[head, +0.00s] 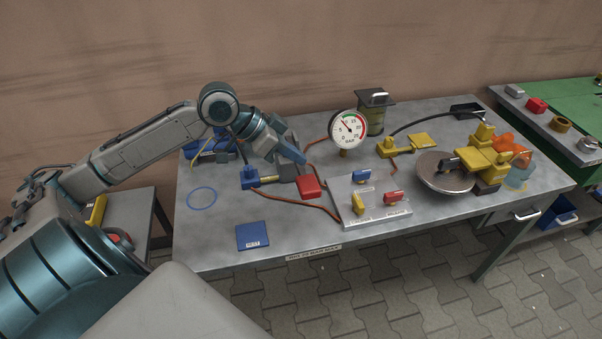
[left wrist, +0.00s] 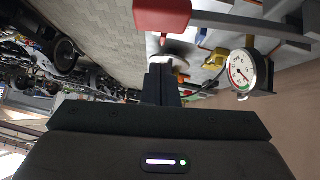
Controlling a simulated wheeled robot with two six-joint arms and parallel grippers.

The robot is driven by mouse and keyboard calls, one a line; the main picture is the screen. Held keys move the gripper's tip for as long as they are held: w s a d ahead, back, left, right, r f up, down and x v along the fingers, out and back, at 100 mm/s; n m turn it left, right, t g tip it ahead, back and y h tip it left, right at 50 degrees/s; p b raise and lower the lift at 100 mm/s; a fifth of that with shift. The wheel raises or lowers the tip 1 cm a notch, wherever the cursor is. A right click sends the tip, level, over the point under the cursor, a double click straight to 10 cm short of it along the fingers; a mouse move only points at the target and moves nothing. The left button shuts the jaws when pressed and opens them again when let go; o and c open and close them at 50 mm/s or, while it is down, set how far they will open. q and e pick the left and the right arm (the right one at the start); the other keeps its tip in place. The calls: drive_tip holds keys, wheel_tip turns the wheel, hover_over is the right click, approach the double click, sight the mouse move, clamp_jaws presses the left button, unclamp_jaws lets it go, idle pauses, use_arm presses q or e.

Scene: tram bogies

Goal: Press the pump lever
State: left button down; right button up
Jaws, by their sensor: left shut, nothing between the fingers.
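The pump stands at the left of the grey workbench, with a blue block (head: 249,178) and a red pad (head: 309,187) at its right end that looks like the lever's end. My left gripper (head: 298,157) is shut and empty, just above and behind the red pad in the head view. In the left wrist view the shut fingers (left wrist: 161,84) point toward the bench side, and the red pad (left wrist: 162,15) is close beside them. I see no clear contact. Part of the pump is hidden behind my gripper and wrist. My right gripper is not in view.
A round pressure gauge (head: 348,130) stands behind, joined by an orange hose. A plate with coloured valve handles (head: 372,209) lies right of the pad. A brake disc (head: 443,172) with a yellow caliper is farther right. A blue card (head: 252,236) lies in front.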

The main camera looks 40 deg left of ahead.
sight(313, 181)
use_arm(q)
drive_tip(key=shift+x, duration=0.9)
drive_tip(key=f, duration=0.2)
drive_tip(key=f+p, duration=0.1)
drive_tip(key=shift+s+d+f, duration=0.25)
drive_tip(key=shift+s+f, duration=0.05)
drive_tip(key=shift+f, duration=0.1)
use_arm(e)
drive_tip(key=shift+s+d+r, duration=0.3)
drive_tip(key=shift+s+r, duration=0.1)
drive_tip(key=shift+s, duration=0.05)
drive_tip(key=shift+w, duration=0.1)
use_arm(q)
drive_tip(key=shift+f, duration=0.1)
